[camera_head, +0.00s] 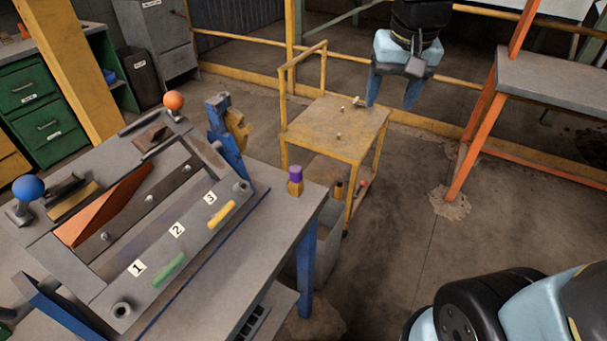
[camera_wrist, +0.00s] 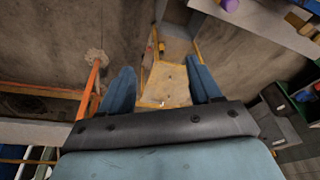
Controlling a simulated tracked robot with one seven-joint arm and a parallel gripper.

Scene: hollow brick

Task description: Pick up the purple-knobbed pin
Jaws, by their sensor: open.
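The purple-knobbed pin (camera_head: 295,181) stands upright at the right corner of the grey workbench, with a purple top and an orange-brown lower part. In the wrist view its purple knob (camera_wrist: 230,5) shows at the top edge, cut off by the frame. My gripper (camera_head: 390,100) is open and empty, high above and behind the yellow cart, well apart from the pin. In the wrist view its two blue fingers (camera_wrist: 162,88) are spread, with the cart below and between them.
The workbench (camera_head: 285,230) carries a fixture with slots marked 1, 2 and 3, a green pin (camera_head: 169,270), a yellow pin (camera_head: 221,214), and blue and orange ball knobs. A yellow cart (camera_head: 330,125) and a grey bin (camera_head: 328,240) stand beside it. An orange-legged table (camera_head: 550,80) is at right.

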